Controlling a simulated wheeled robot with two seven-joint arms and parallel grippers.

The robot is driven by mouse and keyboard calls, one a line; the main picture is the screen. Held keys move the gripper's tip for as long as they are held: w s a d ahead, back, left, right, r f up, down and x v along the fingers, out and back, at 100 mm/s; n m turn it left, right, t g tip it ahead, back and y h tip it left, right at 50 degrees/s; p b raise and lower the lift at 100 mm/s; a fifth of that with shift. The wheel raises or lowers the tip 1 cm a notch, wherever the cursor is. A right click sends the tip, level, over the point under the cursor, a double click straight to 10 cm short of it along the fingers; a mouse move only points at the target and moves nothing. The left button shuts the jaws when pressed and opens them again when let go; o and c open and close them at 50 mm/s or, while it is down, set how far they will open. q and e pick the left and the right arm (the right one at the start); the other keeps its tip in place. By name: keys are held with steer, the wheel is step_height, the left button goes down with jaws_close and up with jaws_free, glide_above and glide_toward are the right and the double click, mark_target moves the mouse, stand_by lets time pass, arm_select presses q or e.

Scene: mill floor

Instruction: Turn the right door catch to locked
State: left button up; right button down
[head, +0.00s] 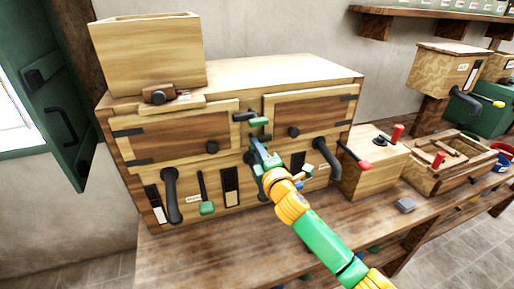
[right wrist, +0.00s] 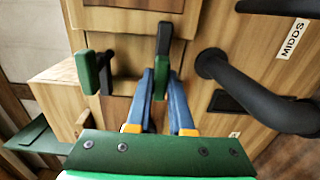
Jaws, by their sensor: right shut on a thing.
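A wooden cabinet (head: 300,75) has a left door (head: 180,135) and a right door (head: 310,110), with black and green catches between them. My right gripper (right wrist: 160,95) reaches up to the cabinet front between the doors. Its blue fingers lie on both sides of the green grip of the right door catch (right wrist: 163,45), which has a black end, and are shut on it. The fingers partly hide the grip. Another catch (right wrist: 88,73) with a green grip stands apart to the left in the right wrist view. My left gripper is in neither view.
Black curved pipes (head: 325,158) stick out of the cabinet's lower front; one (right wrist: 255,95) is close to the right of my fingers. A green-ended lever (head: 207,207) hangs at the lower left. A wooden box with red handles (head: 372,165) stands to the right on the bench (head: 230,245).

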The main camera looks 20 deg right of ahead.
steer(key=shift+r, duration=0.2)
steer(key=c, duration=0.8)
jaws_free()
steer(key=shift+c, duration=0.2)
steer(key=shift+w+f, duration=0.15)
steer(key=s, duration=0.3)
steer(key=s+b, duration=0.1)
steer(key=s, duration=0.2)
steer(key=shift+s+d+f, duration=0.1)
steer(key=shift+d+f, duration=0.05)
steer(key=shift+d, duration=0.05)
steer(key=shift+s, duration=0.5)
